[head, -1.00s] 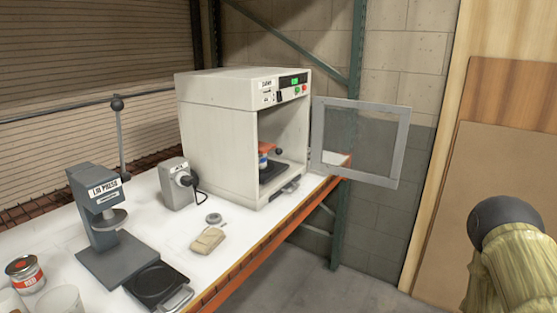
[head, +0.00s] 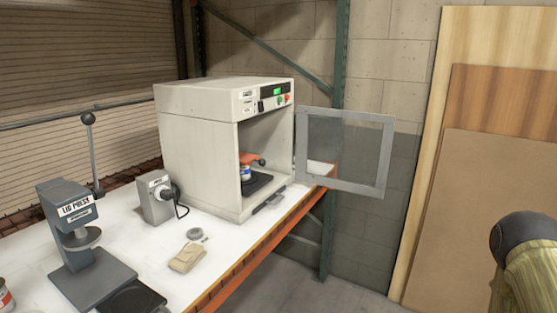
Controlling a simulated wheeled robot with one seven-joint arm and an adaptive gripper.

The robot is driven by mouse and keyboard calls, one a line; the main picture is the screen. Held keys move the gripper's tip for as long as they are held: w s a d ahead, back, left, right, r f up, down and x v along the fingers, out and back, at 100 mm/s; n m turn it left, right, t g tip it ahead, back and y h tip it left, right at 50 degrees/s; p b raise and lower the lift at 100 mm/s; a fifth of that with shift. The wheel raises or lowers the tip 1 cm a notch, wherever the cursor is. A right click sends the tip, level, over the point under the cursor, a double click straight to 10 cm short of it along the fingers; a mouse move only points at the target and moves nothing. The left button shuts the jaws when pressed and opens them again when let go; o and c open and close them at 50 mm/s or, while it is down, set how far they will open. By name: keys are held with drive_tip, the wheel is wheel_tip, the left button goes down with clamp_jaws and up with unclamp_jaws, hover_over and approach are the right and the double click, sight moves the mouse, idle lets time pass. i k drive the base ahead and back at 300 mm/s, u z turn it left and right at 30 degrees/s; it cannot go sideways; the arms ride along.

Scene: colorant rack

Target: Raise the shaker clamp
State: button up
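The shaker (head: 197,140) is a white box-shaped cabinet on the bench, with its framed clear door (head: 345,150) swung open to the right. Inside, the orange-red clamp (head: 250,159) with a dark knob sits on top of a small can (head: 245,173) with a blue and white label. The can stands on a dark base plate (head: 262,183). The clamp looks to be touching the can's top. My gripper is not in this view; only part of my arm shows at the lower right edge.
A lid press (head: 70,215) with a tall lever stands at the left. A grey switch box (head: 155,198) with a cable, a tape roll (head: 194,234) and a folded tan cloth (head: 187,258) lie in front of the shaker. The bench's orange front edge (head: 262,258) borders open floor.

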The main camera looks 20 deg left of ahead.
sight(245, 159)
drive_tip(key=u, duration=0.3)
drive_tip(key=i, duration=0.7)
drive_tip(key=u, duration=0.45)
